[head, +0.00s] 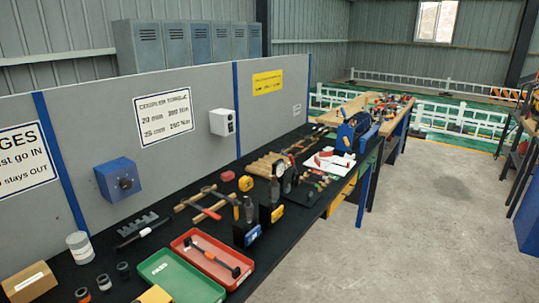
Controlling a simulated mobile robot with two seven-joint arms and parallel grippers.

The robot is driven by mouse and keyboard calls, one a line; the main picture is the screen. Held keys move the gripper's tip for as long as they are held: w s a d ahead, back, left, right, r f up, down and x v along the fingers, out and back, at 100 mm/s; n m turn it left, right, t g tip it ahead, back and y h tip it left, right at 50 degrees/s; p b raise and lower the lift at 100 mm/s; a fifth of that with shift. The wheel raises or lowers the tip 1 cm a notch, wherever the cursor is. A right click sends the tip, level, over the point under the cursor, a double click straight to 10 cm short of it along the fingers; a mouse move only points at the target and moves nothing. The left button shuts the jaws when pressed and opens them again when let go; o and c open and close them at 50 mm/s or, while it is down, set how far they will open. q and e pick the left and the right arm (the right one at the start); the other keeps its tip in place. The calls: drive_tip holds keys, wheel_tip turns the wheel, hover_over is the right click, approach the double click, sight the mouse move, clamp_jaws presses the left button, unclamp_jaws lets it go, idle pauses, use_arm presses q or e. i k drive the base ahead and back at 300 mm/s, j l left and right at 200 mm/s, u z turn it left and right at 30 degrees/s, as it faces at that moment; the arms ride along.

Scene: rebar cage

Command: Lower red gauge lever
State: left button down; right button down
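A round dial gauge (279,168) stands upright on the black bench top near the middle of the picture. A dark upright device (288,181) stands just beside it. I cannot make out a red lever on the gauge at this size. A small red object (228,176) lies on the bench to the left of the gauge, and I cannot tell what it is. Neither of my grippers shows in the head view.
A red tray (190,242) holding a dark tool and a green tray (165,272) lie at the bench front. A blue machine (352,132) stands farther along. A grey partition (75,110) backs the bench. The concrete floor (440,220) at right is clear.

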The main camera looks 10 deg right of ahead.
sight(292, 161)
drive_tip(key=i+l+u, duration=0.1)
drive_tip(key=u, duration=0.3)
drive_tip(key=l+u, duration=0.55)
drive_tip(key=u, duration=0.2)
drive_tip(key=l+u, duration=0.5)
drive_tip(key=l, duration=0.55)
drive_tip(key=k+l, duration=0.1)
drive_tip(key=l, duration=0.3)
drive_tip(key=k+l+u, duration=0.1)
drive_tip(key=l, duration=0.35)
drive_tip(key=k+l, duration=0.1)
drive_tip(key=l, duration=0.3)
drive_tip(key=k+l+u, duration=0.1)
drive_tip(key=l, duration=0.35)
drive_tip(key=k+l, duration=0.1)
drive_tip(key=l, duration=0.3)
drive_tip(key=u, duration=0.05)
